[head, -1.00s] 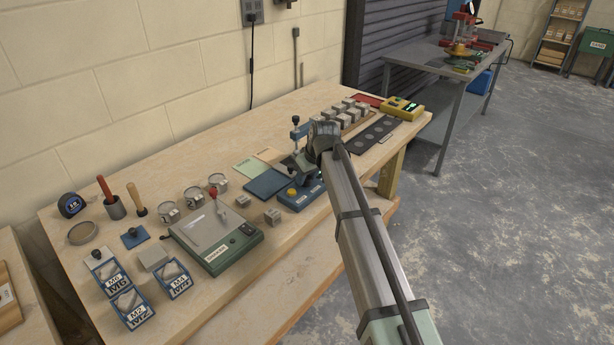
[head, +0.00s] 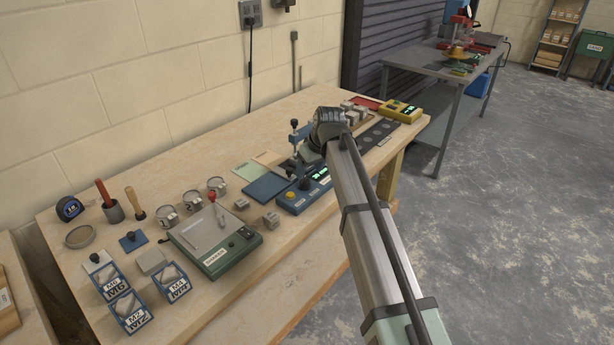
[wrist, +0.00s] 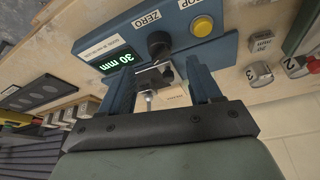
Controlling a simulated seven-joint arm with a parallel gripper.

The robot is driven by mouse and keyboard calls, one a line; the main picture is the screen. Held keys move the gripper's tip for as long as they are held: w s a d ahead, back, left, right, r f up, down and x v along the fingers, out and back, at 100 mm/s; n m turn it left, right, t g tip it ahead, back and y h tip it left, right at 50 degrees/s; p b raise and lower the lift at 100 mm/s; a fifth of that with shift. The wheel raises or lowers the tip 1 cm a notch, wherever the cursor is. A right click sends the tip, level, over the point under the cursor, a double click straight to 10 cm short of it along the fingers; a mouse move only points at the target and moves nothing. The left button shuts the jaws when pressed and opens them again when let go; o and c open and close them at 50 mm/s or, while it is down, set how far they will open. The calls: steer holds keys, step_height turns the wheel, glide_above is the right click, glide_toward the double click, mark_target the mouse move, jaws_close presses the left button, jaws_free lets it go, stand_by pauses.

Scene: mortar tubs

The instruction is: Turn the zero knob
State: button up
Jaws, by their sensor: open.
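The zero knob (wrist: 158,42) is a black round knob beside the ZERO label on a blue instrument panel (wrist: 120,27). In the head view the knob (head: 304,183) shows dark on the blue instrument (head: 286,206). My gripper (wrist: 160,66) is open in the wrist view, its two dark blue fingers spread on either side just short of the knob. A small metal part (wrist: 153,78) of the instrument shows between the fingers. I see no contact with the knob. The green display (wrist: 115,58) reads 30 mm. In the head view my arm hides the fingertips.
A yellow device (head: 401,110) sits at the bench's far end.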

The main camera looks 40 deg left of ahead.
steer(key=v, duration=0.7)
steer(key=shift+r, duration=0.25)
steer(key=shift+d, duration=0.1)
